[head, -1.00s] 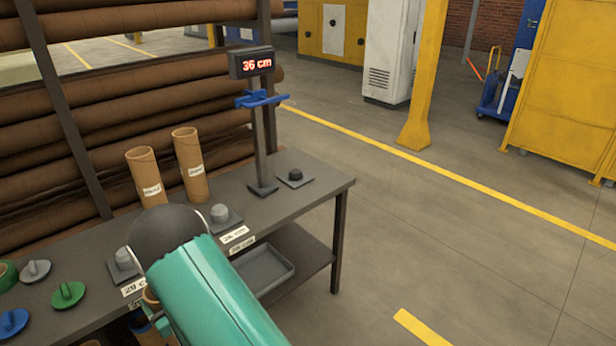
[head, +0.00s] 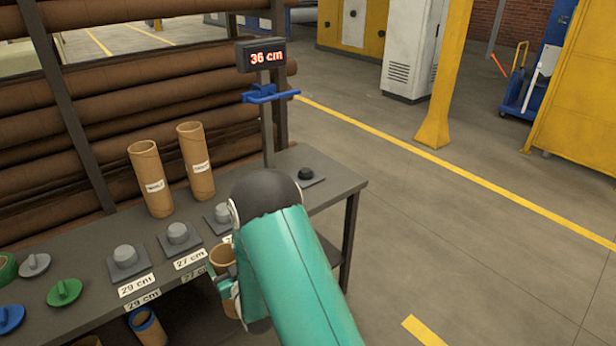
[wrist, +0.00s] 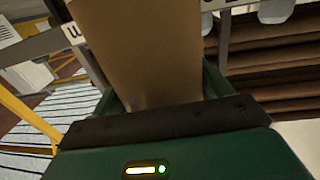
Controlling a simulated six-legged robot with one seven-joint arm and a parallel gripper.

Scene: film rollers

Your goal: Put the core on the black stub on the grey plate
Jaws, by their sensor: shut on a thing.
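The black stub (head: 305,172) stands on a small grey plate (head: 318,180) near the table's right end. My gripper (head: 229,288) is shut on a brown cardboard core (head: 222,256), in front of the table's front edge and left of and nearer than the black stub. My arm partly hides the core in the head view. In the wrist view the core (wrist: 140,50) runs up between the fingers of my gripper (wrist: 158,95). The core and the black stub are apart.
A measuring stand with a display (head: 262,56) reading 36 cm and a blue bracket (head: 270,94) is just left of the black stub. Two upright labelled cores (head: 151,180) stand at the back. Grey stubs on plates (head: 178,234) line the table; green and blue knobbed discs lie left.

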